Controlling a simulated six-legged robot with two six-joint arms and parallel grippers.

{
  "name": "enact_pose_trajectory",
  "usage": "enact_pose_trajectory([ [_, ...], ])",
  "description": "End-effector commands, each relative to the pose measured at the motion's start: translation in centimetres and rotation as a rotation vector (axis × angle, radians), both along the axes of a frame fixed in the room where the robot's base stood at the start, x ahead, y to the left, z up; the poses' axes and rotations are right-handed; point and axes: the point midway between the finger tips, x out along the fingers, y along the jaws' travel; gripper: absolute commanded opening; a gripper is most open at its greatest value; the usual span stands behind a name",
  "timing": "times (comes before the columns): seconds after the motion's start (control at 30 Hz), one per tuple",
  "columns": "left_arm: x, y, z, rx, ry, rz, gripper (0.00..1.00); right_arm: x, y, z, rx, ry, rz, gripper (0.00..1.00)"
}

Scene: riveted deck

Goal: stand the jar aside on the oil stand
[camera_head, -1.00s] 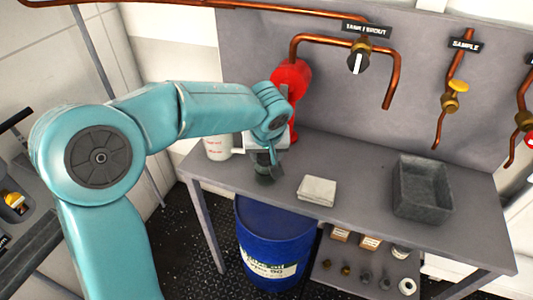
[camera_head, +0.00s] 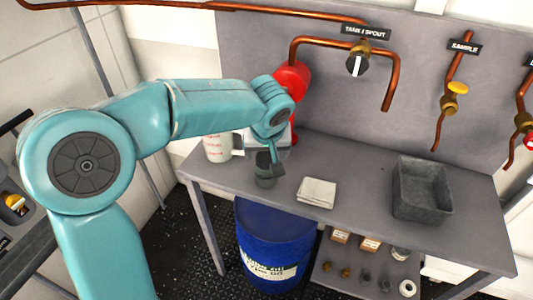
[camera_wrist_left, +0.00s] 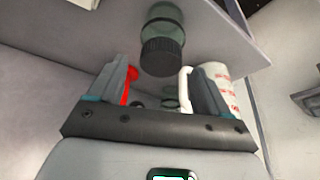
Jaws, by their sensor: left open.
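The jar (camera_head: 265,172), dark green glass, stands upright on the grey oil stand (camera_head: 355,172), toward its left part. In the left wrist view the jar (camera_wrist_left: 163,38) shows its black ribbed lid facing me. My left gripper (camera_head: 273,151) is over and just behind the jar in the head view, partly hidden by its own wrist. In the left wrist view the fingers (camera_wrist_left: 163,85) are spread, with nothing between them, and the jar lies beyond their tips, apart from them. My right gripper is not in view.
A white mug with red print (camera_head: 217,149) stands left of the jar. A red round object (camera_head: 292,76) and copper pipes (camera_head: 390,85) are behind. A blue drum (camera_head: 270,245) stands below.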

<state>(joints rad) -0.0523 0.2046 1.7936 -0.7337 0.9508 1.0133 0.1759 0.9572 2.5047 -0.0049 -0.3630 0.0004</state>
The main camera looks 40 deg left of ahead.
Motion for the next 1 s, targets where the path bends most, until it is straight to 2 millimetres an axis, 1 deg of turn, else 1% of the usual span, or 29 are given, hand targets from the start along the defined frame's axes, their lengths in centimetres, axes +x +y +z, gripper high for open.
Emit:
enact_pose_trajectory([
  [0.03,-0.3,-0.3,1.3,0.0,-0.006,-0.002,0.78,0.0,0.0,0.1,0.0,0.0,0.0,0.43],
  [0.2,-1.6,-1.2,5.1,0.0,-0.005,-0.002,0.78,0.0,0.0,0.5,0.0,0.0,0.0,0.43],
  [0.3,-2.2,-1.7,6.9,0.0,-0.004,-0.002,0.78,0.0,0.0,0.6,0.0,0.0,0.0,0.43],
  [0.4,-2.6,-2.0,8.1,0.0,-0.002,-0.002,0.78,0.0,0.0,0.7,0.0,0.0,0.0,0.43],
  [0.57,-3.0,-2.2,8.9,0.001,0.0,-0.002,0.78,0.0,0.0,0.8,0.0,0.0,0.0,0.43],
  [1.0,-3.0,-2.2,8.9,0.001,0.001,-0.001,0.78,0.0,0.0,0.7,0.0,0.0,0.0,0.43],
])
